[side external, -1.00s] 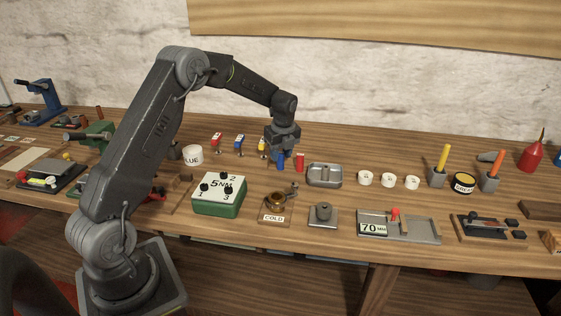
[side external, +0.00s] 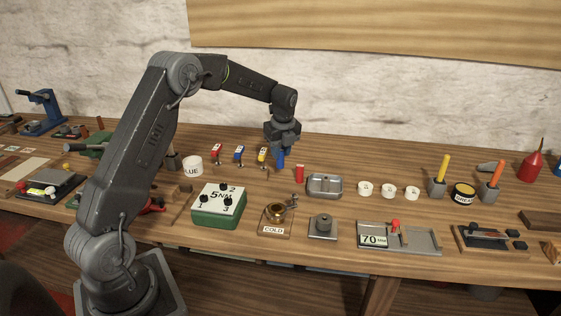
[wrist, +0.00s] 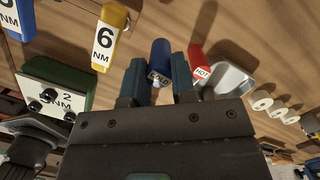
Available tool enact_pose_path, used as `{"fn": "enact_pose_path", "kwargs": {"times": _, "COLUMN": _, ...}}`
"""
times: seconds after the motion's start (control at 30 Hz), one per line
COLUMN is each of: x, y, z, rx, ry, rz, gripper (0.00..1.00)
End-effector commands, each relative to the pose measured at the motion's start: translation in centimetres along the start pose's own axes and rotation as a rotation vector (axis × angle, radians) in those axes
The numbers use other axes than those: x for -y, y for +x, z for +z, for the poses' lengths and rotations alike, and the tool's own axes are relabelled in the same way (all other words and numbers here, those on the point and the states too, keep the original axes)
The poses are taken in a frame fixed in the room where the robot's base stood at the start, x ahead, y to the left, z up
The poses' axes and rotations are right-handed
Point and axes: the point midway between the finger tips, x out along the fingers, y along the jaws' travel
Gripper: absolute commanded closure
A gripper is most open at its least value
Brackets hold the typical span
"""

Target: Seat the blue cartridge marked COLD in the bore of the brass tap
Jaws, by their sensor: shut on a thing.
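The blue cartridge marked COLD (wrist: 160,62) is between the fingers of my gripper (wrist: 155,85) in the wrist view. In the side view, my gripper (side external: 281,150) points down, shut on the blue cartridge (side external: 280,158), mostly hidden by the fingers, which looks held above the table. The brass tap (side external: 276,212) stands on a wooden base with a COLD label, in front of and below the gripper. Its round bore opens upward. The red cartridge (side external: 299,174) stands upright just right of the gripper; it reads HOT in the wrist view (wrist: 198,66).
A grey metal tray (side external: 325,186) is right of the red cartridge. A green box marked 5 NM (side external: 219,205) stands left of the tap, and a grey block with a knob (side external: 322,227) right of it. Red, blue and yellow labelled tools (side external: 262,154) stand left of my gripper.

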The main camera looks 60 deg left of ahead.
Motion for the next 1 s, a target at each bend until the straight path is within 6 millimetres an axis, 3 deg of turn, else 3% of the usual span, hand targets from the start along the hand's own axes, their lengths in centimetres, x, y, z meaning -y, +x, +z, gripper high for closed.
{"fn": "enact_pose_path", "kwargs": {"times": 0.3, "x": 0.1, "y": -7.8, "z": 1.2, "rx": 0.003, "ry": -0.001, "rz": -0.005, "gripper": 0.99}}
{"fn": "enact_pose_path", "kwargs": {"times": 0.5, "x": 0.1, "y": -11.5, "z": 1.8, "rx": 0.001, "ry": 0.000, "rz": -0.003, "gripper": 0.99}}
{"fn": "enact_pose_path", "kwargs": {"times": 0.77, "x": -1.2, "y": -13.3, "z": 1.5, "rx": 0.000, "ry": -0.009, "rz": 0.002, "gripper": 0.99}}
{"fn": "enact_pose_path", "kwargs": {"times": 1.0, "x": -6.4, "y": -13.3, "z": -0.7, "rx": 0.002, "ry": -0.047, "rz": 0.009, "gripper": 0.99}}
